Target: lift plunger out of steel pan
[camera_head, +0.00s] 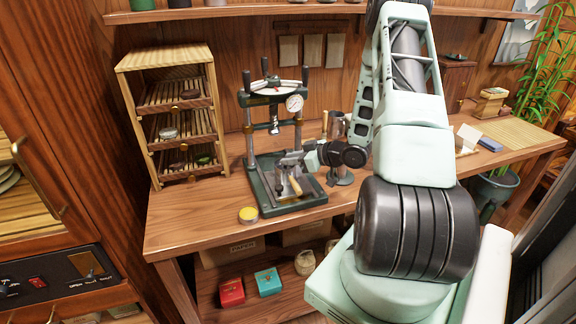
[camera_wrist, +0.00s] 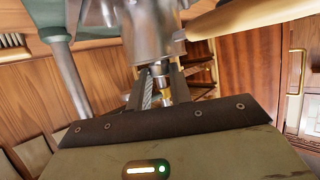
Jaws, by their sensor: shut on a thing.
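My gripper (camera_head: 300,163) reaches in from the right at the press on the bench, low between its posts. In the wrist view my gripper (camera_wrist: 162,88) is shut on a small metal stem with a brass-coloured part, which I take for the plunger (camera_wrist: 158,68). A grey metal body with a pale wooden handle, likely the steel pan (camera_wrist: 150,28), is just beyond the fingers. In the head view the handle of the steel pan (camera_head: 295,185) slants toward the front over the press base. I cannot tell whether the plunger is still inside the pan; its lower end is hidden.
The press (camera_head: 252,165) has upright posts and a dial gauge (camera_head: 294,103). The bench front left (camera_head: 185,225) is clear.

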